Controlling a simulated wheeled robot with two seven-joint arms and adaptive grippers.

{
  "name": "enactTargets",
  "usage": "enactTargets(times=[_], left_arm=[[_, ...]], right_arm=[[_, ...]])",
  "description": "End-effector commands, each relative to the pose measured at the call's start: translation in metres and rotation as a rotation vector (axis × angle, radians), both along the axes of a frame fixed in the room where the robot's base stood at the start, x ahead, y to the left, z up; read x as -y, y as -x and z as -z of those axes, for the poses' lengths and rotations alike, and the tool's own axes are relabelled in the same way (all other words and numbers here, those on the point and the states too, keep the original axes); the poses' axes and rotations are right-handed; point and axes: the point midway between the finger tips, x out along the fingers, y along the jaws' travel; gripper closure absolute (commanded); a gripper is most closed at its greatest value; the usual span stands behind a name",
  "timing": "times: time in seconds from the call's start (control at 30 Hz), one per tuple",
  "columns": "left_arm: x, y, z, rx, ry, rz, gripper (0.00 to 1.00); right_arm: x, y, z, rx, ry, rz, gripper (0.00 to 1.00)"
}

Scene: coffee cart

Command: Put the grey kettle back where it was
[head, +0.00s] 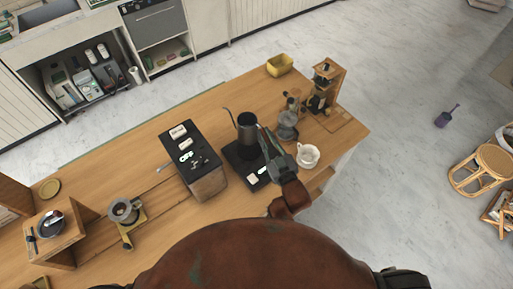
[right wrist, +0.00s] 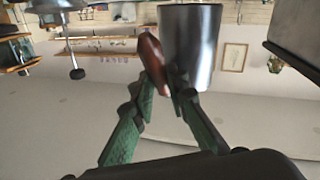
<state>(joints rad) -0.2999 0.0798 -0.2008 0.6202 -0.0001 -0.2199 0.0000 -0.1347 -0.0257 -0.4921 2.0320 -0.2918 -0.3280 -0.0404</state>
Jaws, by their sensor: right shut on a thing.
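The grey kettle (head: 247,130) is a dark metal pot with a thin spout toward the back left. It shows over the back part of a black flat base (head: 238,163); I cannot tell whether it touches it. My right gripper (head: 268,145) is at the kettle's right side. In the right wrist view, my green fingers (right wrist: 162,92) are shut on the kettle's brown handle (right wrist: 152,62), beside its shiny metal body (right wrist: 190,45). My left gripper is not in view.
A black-topped box (head: 190,150) stands left of the base. A glass and metal pot (head: 288,125), a white cup (head: 308,155) and a wooden grinder stand (head: 325,85) stand close on the right. A yellow container (head: 279,65) is at the back edge.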

Motion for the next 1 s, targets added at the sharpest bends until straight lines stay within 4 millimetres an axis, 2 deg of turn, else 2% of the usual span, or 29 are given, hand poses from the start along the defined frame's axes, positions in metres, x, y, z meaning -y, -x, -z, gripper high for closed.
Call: enactTargets(times=[0.03,0.2,0.37,0.6,1.0], left_arm=[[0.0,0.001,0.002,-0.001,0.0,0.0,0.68],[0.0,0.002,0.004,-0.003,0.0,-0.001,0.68],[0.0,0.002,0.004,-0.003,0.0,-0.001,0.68],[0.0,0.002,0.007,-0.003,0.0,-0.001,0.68],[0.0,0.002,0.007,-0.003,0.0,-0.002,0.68]], right_arm=[[0.001,0.0,0.012,-0.003,-0.001,0.002,1.0],[0.002,0.001,0.039,-0.001,-0.003,0.004,1.0],[0.002,0.001,0.051,0.001,-0.003,0.005,1.0],[0.003,0.001,0.081,0.001,-0.004,0.006,1.0],[0.002,0.001,0.086,0.003,-0.003,0.004,1.0]])
